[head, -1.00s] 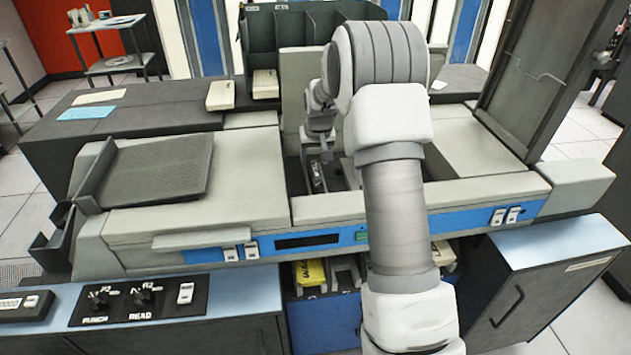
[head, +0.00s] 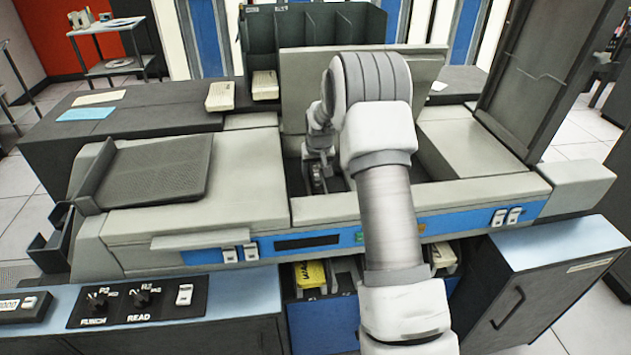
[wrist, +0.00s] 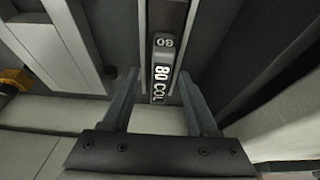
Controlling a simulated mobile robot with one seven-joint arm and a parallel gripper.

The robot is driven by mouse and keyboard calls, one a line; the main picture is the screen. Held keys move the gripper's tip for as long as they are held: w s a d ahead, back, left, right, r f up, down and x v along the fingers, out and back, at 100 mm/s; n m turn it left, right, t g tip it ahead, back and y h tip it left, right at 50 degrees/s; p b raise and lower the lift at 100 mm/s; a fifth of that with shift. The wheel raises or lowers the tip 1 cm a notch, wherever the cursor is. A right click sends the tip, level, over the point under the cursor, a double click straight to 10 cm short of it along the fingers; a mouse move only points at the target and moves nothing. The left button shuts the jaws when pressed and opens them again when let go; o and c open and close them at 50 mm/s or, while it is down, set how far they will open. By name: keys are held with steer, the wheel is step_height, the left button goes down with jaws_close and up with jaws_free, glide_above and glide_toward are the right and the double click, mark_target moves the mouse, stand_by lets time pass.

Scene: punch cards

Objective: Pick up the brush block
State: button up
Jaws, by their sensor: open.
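The brush block (wrist: 161,72) is a dark, narrow block marked "80 COL" in white. In the wrist view it sits in a slot between pale rails, upper middle. My gripper (wrist: 158,78) is open, with one finger on each side of the block's near end as seen there. I cannot tell how far above the block the fingertips are. In the head view my gripper is down in the open bay of the machine (head: 247,190), and my arm and wrist hide most of the block.
A yellow block (head: 311,273) lies in a compartment below the front panel. A ribbed hopper plate (head: 160,170) is at left.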

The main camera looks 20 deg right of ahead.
steer(key=shift+f, duration=0.25)
stand_by(0.3)
jaws_close()
